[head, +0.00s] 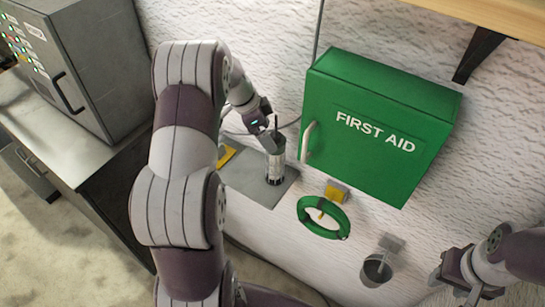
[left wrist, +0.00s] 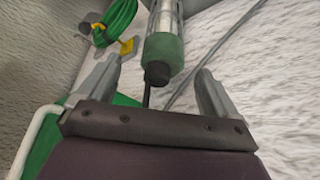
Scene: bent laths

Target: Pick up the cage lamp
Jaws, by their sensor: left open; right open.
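The cage lamp (head: 275,166) stands upright on a small grey shelf (head: 236,180) at the wall, in the middle of the head view. Its lower part is a silvery cylinder; its top is partly hidden by my gripper. In the left wrist view the lamp (left wrist: 164,50) shows a green collar, a dark end and a metal body. My left gripper (head: 268,130) is at the lamp's upper end. In the left wrist view its open fingers (left wrist: 155,85) are on either side of the lamp's dark end, apart from it. My right gripper (head: 455,278) is open and empty at the lower right.
A green first aid box (head: 380,125) with a pale handle hangs right of the lamp. A grey cabinet (head: 85,60) stands on a bench at left. A cable runs along the wall.

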